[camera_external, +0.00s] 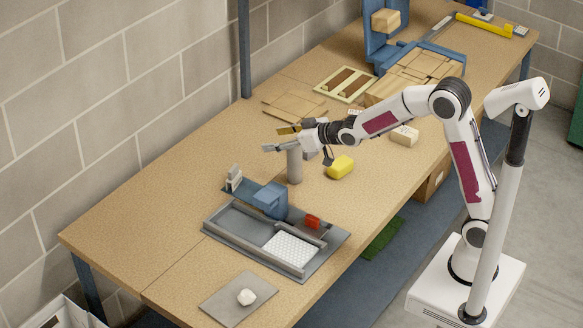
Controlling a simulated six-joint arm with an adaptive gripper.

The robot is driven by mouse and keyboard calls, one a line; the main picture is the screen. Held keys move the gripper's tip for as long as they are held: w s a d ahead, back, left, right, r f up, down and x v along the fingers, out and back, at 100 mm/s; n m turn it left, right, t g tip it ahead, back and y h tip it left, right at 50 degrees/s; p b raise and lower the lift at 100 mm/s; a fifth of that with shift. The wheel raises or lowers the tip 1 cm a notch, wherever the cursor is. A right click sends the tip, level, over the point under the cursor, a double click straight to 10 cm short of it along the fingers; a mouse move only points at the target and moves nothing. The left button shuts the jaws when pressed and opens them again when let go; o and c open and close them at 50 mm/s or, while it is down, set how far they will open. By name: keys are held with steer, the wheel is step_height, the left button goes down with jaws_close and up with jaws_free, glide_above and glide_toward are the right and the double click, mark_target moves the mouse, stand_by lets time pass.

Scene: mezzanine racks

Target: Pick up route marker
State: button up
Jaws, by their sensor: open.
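My gripper (274,139) is open, with its fingers pointing left above the middle of the workbench. A grey upright cylinder (294,168) stands on the bench directly under the gripper in the picture. The fingers are at or just above the height of its top, and I cannot tell whether they touch it. No label shows which thing is the route marker. The gripper partly hides the cylinder's top.
A grey tray fixture (216,229) with a blue block (271,199) and a red piece (312,221) stands in front. A grey plate (221,301) bears a white lump. Cardboard sheets (293,106), a slotted frame and a blue stand (376,50) are behind. The bench's left part is clear.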

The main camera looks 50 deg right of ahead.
steer(key=w+a+f+t+y, duration=0.1)
steer(key=w+a+f, duration=0.2)
steer(key=w, duration=0.3)
steer(key=shift+f, duration=0.65)
steer(key=shift+f, duration=0.1)
glide_toward(235, 169)
steer(key=shift+w+f, duration=0.4)
steer(key=shift+w, duration=0.3)
steer(key=shift+x, duration=0.9)
steer(key=shift+a+r, duration=0.1)
steer(key=shift+x, duration=2.9)
steer(key=shift+r, duration=0.1)
steer(key=c, duration=1.1)
